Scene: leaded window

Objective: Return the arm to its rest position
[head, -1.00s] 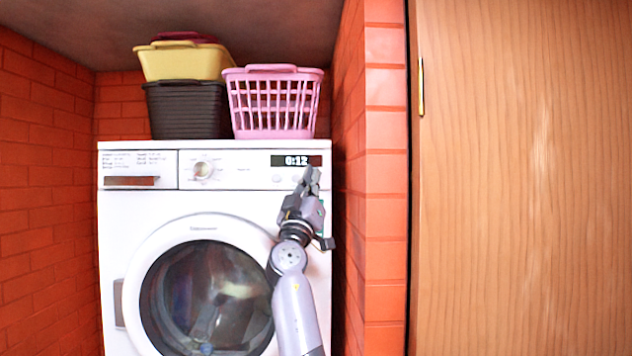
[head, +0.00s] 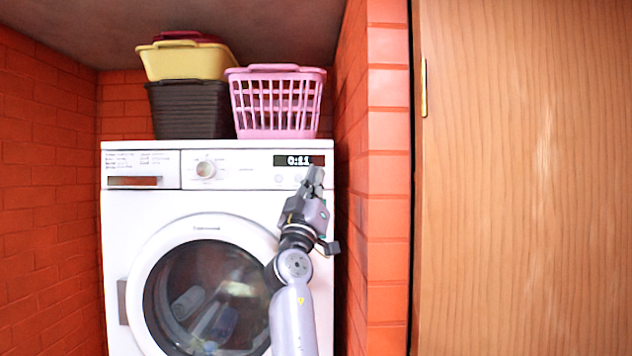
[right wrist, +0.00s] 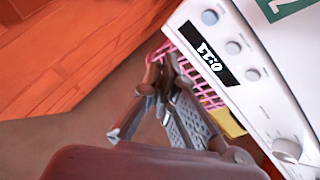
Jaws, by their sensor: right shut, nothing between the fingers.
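My right gripper (head: 314,178) is raised in front of the washing machine (head: 135,220), just below its display (head: 298,160), which reads about 0:11. The fingers are together and hold nothing. In the right wrist view my gripper (right wrist: 160,88) shows with the display (right wrist: 210,54) and buttons close by. I cannot tell whether a fingertip touches the panel. The machine's round door (head: 210,300) is shut, with laundry behind the glass. My left gripper is not in view.
A brick wall (head: 388,180) and a wooden door (head: 520,180) lie to the right. A brick wall (head: 45,190) closes the left side.

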